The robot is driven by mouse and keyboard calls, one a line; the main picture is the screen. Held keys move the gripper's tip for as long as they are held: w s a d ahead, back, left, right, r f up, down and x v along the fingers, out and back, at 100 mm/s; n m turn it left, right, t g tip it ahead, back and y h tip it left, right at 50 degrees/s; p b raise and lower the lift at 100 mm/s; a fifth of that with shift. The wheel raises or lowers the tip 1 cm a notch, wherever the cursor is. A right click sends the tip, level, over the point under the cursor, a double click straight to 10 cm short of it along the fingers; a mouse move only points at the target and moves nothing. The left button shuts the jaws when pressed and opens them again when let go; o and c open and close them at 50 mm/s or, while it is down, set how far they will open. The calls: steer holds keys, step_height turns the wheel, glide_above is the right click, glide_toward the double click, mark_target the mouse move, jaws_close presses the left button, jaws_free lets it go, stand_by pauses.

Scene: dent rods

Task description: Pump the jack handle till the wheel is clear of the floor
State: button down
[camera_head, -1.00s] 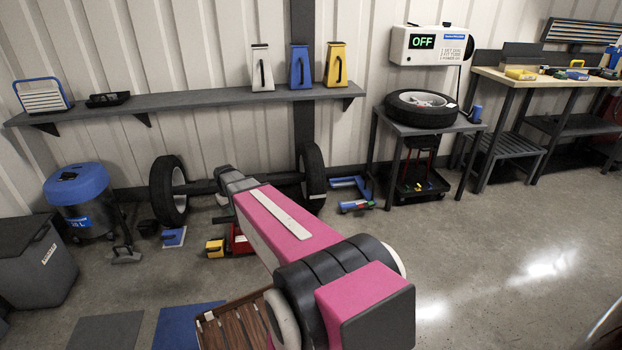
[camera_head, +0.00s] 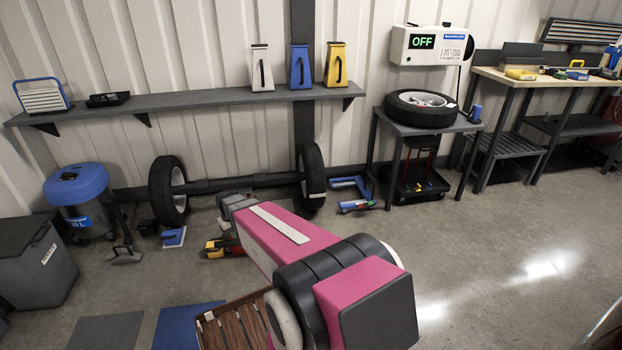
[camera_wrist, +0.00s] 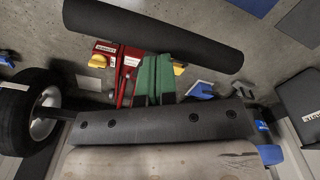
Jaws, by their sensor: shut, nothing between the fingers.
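Two dark tyred wheels stand by the wall on one axle (camera_head: 245,182), the left wheel (camera_head: 169,190) and the right wheel (camera_head: 312,175). I cannot tell a gap under either. The red jack (camera_wrist: 128,62) lies on the floor in the wrist view, partly hidden. A thick dark cylinder (camera_wrist: 150,35), seemingly the jack handle's grip, crosses the top of the wrist view. My gripper's green fingers (camera_wrist: 155,60) are together and empty, their tips by the cylinder's lower edge. I cannot tell whether they touch it. My arm hides most of the jack in the head view.
A yellow block (camera_head: 214,249) and a blue wedge (camera_head: 173,237) lie near the jack. A blue-lidded vacuum (camera_head: 80,200) stands left. A blue stand (camera_head: 350,188) lies beside the right wheel. A table (camera_head: 420,127) bears a loose tyre. The floor at right is clear.

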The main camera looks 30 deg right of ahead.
steer(key=s+a+f, duration=0.1)
steer(key=s+f, duration=0.4)
steer(key=f, duration=0.5)
steer(key=shift+s+a+f, duration=0.25)
steer(key=shift+a, duration=0.15)
steer(key=w+r, duration=0.1)
steer(key=r, duration=0.2)
steer(key=w+d+r, duration=0.1)
steer(key=w+r, duration=0.1)
steer(key=r, duration=0.2)
steer(key=w+r, duration=0.2)
steer(key=r, duration=0.1)
steer(key=shift+d+r, duration=0.3)
steer(key=w+d+r, duration=0.2)
steer(key=w+r, duration=0.4)
steer(key=r, duration=0.1)
steer(key=shift+w+r, duration=0.3)
steer(key=shift+r, duration=0.05)
steer(key=shift+s, duration=0.1)
